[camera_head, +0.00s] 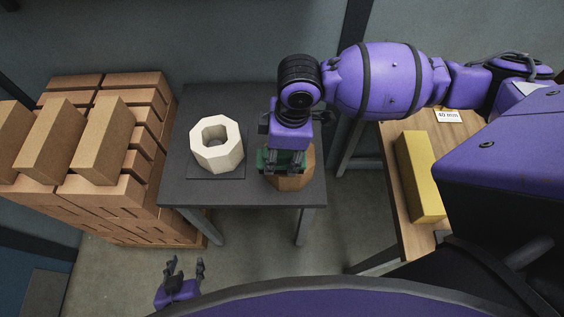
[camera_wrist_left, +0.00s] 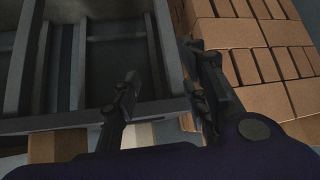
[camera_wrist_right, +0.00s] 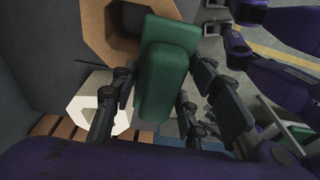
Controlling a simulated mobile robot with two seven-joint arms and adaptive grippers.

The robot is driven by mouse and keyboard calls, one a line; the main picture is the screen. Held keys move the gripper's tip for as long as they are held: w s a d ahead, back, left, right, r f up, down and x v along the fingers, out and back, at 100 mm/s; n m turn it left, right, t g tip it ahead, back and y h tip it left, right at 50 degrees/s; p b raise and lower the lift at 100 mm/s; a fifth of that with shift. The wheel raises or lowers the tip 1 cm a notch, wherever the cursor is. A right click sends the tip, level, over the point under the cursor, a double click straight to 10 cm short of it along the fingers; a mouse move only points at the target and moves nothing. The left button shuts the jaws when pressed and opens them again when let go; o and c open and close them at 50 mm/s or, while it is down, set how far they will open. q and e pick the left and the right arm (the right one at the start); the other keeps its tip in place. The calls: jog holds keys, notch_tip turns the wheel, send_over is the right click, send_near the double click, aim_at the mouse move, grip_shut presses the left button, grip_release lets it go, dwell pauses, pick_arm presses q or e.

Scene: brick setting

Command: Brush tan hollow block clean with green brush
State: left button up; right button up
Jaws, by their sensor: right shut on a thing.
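The tan hollow block (camera_head: 292,182) stands at the right end of the dark table, partly hidden under my right gripper. In the right wrist view its open hollow and wall (camera_wrist_right: 98,22) show behind the brush. My right gripper (camera_head: 284,162) is shut on the green brush (camera_wrist_right: 165,68), which also shows in the head view (camera_head: 264,158). The brush is over or against the block; I cannot tell if they touch. My left gripper (camera_head: 185,272) is open and empty, low in front of the table; its spread fingers show in the left wrist view (camera_wrist_left: 165,98).
A cream hollow block (camera_head: 217,159) sits on a dark mat (camera_head: 233,174) at the left of the dark table (camera_head: 262,103). Stacked bricks (camera_head: 120,205) stand left of the table. A wooden table (camera_head: 395,190) at the right bears a yellow block (camera_head: 418,178) and a label (camera_head: 449,115).

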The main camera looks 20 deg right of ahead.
aim_at(280, 152)
notch_tip(280, 152, up, 3)
jog(key=shift+f+p, duration=0.1)
jog(key=shift+p, duration=0.4)
jog(key=shift+w+r, duration=0.1)
jog(key=shift+r, duration=0.4)
jog(key=shift+s+r, duration=0.25)
jog(key=shift+r, duration=0.4)
jog(key=shift+w, duration=0.15)
